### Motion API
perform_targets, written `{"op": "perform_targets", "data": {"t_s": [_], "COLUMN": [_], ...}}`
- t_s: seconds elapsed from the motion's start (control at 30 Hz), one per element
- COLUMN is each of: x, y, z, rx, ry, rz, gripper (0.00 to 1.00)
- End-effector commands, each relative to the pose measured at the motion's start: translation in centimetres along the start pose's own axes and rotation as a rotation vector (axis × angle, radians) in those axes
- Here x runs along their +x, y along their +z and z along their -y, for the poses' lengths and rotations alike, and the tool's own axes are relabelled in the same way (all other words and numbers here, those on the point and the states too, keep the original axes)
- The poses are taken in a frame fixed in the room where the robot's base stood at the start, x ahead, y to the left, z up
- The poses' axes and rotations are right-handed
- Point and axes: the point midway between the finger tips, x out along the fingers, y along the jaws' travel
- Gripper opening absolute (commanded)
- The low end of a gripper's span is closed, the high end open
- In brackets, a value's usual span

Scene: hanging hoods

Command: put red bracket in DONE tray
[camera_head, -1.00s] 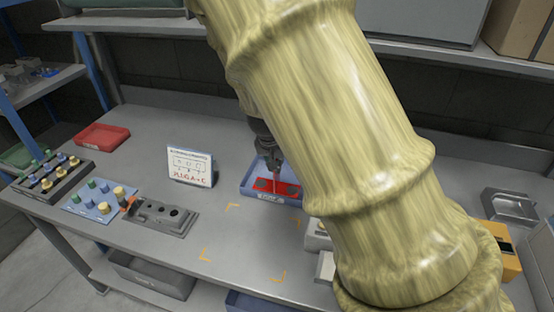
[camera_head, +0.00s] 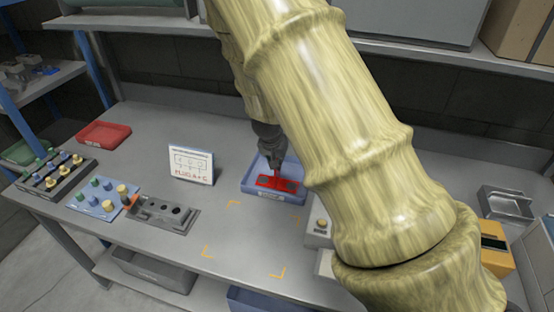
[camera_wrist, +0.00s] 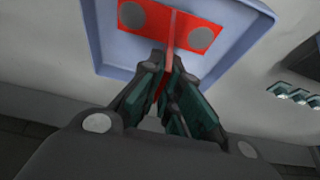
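The red bracket (camera_head: 290,184) is at the blue tray (camera_head: 252,184) on the bench, within its outline. I cannot tell whether it rests on the tray floor. In the wrist view the bracket (camera_wrist: 150,32) shows a flat plate with two grey discs and an upright rib. My gripper (camera_head: 275,167) is above the bracket, pointing down. In the wrist view my gripper's fingertips (camera_wrist: 168,60) close around the rib, with red showing between them. The tray (camera_wrist: 105,45) lies behind the bracket there. The label on the tray front is too small to read surely.
A white sign (camera_head: 191,164) stands left of the tray. A grey block with holes (camera_head: 163,213), a blue board with pegs (camera_head: 102,199) and a red tray (camera_head: 104,134) lie farther left. A grey box with a button (camera_head: 319,228) is at right. Bench inside the orange corner marks is clear.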

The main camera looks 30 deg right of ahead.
Motion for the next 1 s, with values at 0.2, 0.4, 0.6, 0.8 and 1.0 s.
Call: {"op": "perform_targets", "data": {"t_s": [0.2, 0.4, 0.6, 0.8, 1.0], "x": [0.0, 0.3, 0.3, 0.3, -0.7], "y": [0.0, 0.1, 0.1, 0.1, -0.1], "z": [0.1, 0.1, 0.0, 0.0, 0.0], "rx": [0.0, 0.0, 0.0, 0.0, 0.0], "ry": [-0.001, -0.001, 0.0, 0.0, 0.0], "rz": [-0.002, -0.001, 0.0, 0.0, 0.0], "gripper": [0.0, 0.0, 0.27, 0.27, 0.27]}}
